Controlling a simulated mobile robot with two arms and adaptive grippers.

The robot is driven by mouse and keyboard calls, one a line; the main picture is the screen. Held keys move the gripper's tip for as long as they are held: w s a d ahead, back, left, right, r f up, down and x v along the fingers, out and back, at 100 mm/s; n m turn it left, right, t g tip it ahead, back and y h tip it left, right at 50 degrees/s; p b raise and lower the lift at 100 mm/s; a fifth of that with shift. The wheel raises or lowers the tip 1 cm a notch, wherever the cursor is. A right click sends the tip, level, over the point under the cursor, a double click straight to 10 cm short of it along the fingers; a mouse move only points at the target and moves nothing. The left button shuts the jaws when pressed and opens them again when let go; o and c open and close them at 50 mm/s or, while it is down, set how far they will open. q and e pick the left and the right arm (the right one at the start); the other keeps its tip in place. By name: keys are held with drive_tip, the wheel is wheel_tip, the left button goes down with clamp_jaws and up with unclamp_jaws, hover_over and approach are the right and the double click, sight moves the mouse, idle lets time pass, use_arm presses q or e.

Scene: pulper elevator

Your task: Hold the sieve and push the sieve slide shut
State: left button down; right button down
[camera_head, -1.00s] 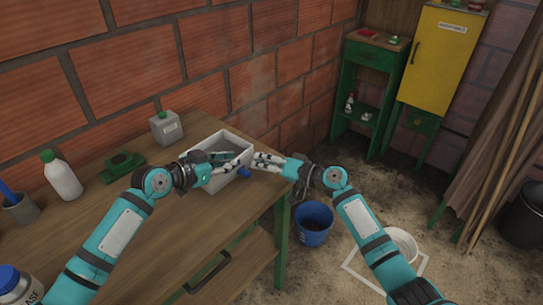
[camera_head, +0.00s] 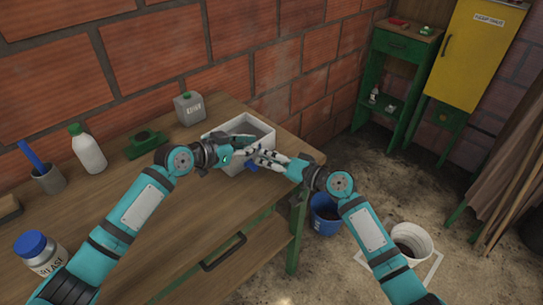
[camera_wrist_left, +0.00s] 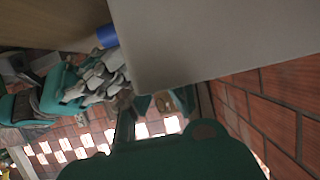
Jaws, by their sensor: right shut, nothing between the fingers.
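The sieve looks like the pale grey open box (camera_head: 266,134) at the back right corner of the wooden table. A blue piece (camera_head: 252,167), perhaps the slide's handle, shows low on its near side. It also shows in the left wrist view (camera_wrist_left: 107,36), beside the box's wall (camera_wrist_left: 215,45). My left gripper (camera_head: 250,146) is at the box's near rim; I cannot tell whether its fingers grip the wall. My right gripper (camera_head: 262,157) is shut and empty, close to the box's near right side and partly covering it. Whether it touches the blue piece is unclear.
A grey canister (camera_head: 189,109), a green object (camera_head: 147,144) and a white bottle (camera_head: 88,152) stand left of the box. A blue bucket (camera_head: 324,215) and a white bucket (camera_head: 412,240) are on the floor to the right. The brick wall is close behind.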

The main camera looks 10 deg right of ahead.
drive_tip(key=w+d+r, duration=0.2)
drive_tip(key=d, duration=0.1)
drive_tip(key=shift+w+r, duration=0.1)
drive_tip(key=shift+r, duration=0.15)
drive_tip(key=v, duration=1)
drive_tip(key=shift+a+f, duration=0.15)
use_arm(q)
drive_tip(key=c, duration=1.4)
unclamp_jaws()
